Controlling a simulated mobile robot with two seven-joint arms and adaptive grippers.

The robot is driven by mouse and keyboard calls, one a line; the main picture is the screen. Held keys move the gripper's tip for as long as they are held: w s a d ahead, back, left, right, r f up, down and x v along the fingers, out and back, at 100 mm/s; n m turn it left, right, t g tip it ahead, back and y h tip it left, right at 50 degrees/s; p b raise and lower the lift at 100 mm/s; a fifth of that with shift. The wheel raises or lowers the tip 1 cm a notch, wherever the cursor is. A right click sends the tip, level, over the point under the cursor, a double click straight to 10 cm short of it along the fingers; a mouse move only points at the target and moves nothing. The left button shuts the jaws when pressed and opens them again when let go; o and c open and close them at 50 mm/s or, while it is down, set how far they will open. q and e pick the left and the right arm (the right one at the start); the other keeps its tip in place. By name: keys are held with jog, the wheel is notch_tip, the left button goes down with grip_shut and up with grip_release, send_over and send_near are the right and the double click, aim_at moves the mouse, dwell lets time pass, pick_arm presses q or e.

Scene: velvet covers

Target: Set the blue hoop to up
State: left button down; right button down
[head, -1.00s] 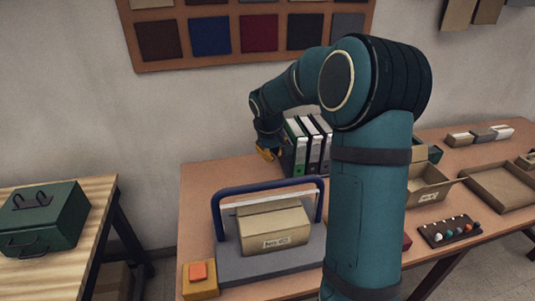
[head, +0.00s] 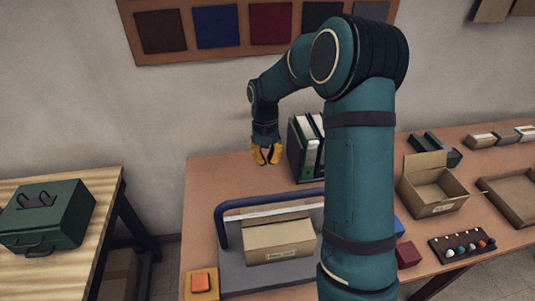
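The blue hoop (head: 268,197) is a rounded bar fixed to a grey base plate (head: 240,270). Its top bar runs above and behind a cardboard box (head: 278,240) on that plate; its exact tilt is hard to tell. My arm hides its right end. My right gripper (head: 265,158) has yellow fingertips spread apart with nothing between them. It hangs behind the hoop, beyond its top bar in the picture, and is apart from it. My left gripper is not in view.
Binders (head: 305,145) stand close to the right of the gripper. An orange button (head: 201,282) sits at the plate's left. An open carton (head: 432,190) and a dark rack of coloured balls (head: 462,246) lie to the right. A green case (head: 45,220) is on another table.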

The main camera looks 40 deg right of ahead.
jog(key=s+a+f, duration=0.2)
jog(key=s+f, duration=0.2)
jog(key=f, duration=0.2)
jog(key=shift+s+a+f, duration=0.15)
jog(key=shift+s+f, duration=0.05)
jog(key=shift+f, duration=0.05)
